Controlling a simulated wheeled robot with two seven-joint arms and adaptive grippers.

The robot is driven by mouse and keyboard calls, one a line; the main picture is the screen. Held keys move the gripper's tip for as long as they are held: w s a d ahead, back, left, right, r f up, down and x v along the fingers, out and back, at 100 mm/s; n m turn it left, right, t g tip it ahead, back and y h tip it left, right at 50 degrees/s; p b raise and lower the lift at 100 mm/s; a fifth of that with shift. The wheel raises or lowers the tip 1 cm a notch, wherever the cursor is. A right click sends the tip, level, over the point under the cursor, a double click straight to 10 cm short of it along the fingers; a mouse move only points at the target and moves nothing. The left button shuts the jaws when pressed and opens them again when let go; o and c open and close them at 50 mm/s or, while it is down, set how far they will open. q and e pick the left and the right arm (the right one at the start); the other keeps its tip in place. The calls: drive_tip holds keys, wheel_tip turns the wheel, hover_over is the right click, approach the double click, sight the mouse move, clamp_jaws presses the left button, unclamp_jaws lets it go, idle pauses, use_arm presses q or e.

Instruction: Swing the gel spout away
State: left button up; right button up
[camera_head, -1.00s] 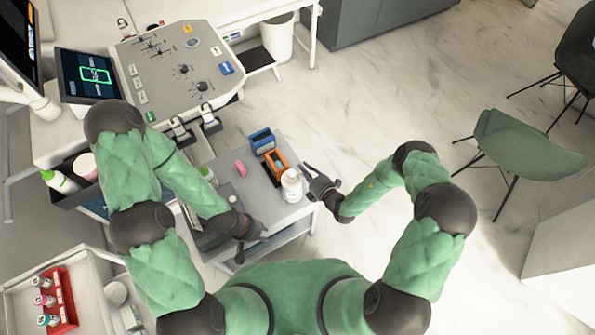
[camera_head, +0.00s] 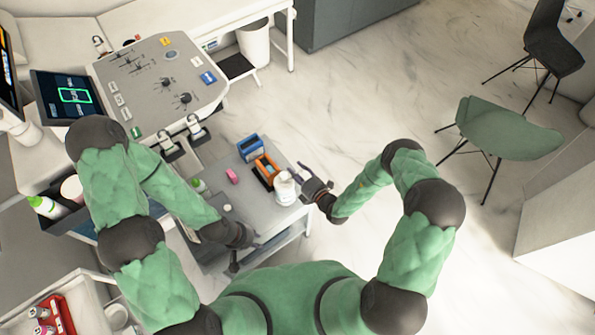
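A white bottle (camera_head: 285,191) stands upright at the right edge of the small grey cart top (camera_head: 229,198). Its pump top and spout are too small and partly covered to make out clearly. My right gripper (camera_head: 297,172) is just right of the bottle's top, its dark fingers spread; I cannot tell whether one touches the bottle. My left gripper (camera_head: 248,252) is open and empty at the cart's front edge, below and left of the bottle.
A blue holder (camera_head: 250,147), an orange holder (camera_head: 266,170) and a pink block (camera_head: 232,175) sit on the cart near the bottle. A green-capped bottle (camera_head: 199,185) is at its left. The ultrasound console (camera_head: 160,85) stands behind.

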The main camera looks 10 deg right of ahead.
drive_tip(key=v, duration=1.2)
idle(0.5)
